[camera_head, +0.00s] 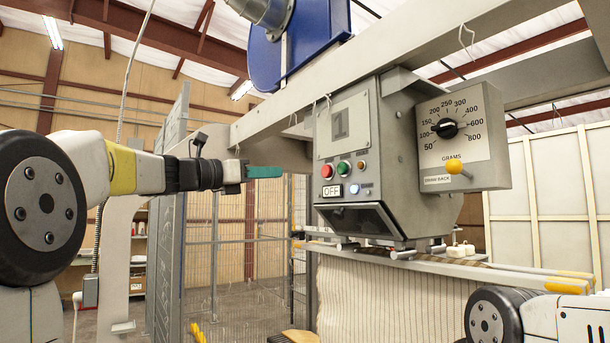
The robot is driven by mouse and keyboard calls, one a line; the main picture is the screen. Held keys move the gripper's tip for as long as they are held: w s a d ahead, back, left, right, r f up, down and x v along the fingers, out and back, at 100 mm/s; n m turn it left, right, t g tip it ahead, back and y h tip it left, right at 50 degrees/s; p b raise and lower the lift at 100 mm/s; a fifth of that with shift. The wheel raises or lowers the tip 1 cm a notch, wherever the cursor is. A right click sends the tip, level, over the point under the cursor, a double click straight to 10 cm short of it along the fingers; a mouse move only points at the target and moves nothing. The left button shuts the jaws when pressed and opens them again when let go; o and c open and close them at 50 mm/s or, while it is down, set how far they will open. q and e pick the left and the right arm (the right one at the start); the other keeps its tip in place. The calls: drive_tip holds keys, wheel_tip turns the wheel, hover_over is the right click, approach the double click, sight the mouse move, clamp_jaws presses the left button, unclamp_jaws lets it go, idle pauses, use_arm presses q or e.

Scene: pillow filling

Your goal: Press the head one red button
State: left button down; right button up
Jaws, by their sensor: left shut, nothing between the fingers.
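The grey control box (345,140) of head one, marked "1", hangs under a beam in the middle of the view. The red button (326,171) is at the left of its button row. A gap shows between the fingertips and the button. My right arm shows at the lower right, but its gripper is out of view.
A grams dial (445,128) with a yellow knob (454,166) is on the box's right side. A blue motor housing (300,45) sits above the beam. A dark spout (357,218) is below the buttons. A mesh fence (235,245) stands behind at the left.

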sight(324, 171)
use_arm(q)
drive_tip(key=shift+a, duration=0.1)
drive_tip(key=x, duration=1.4)
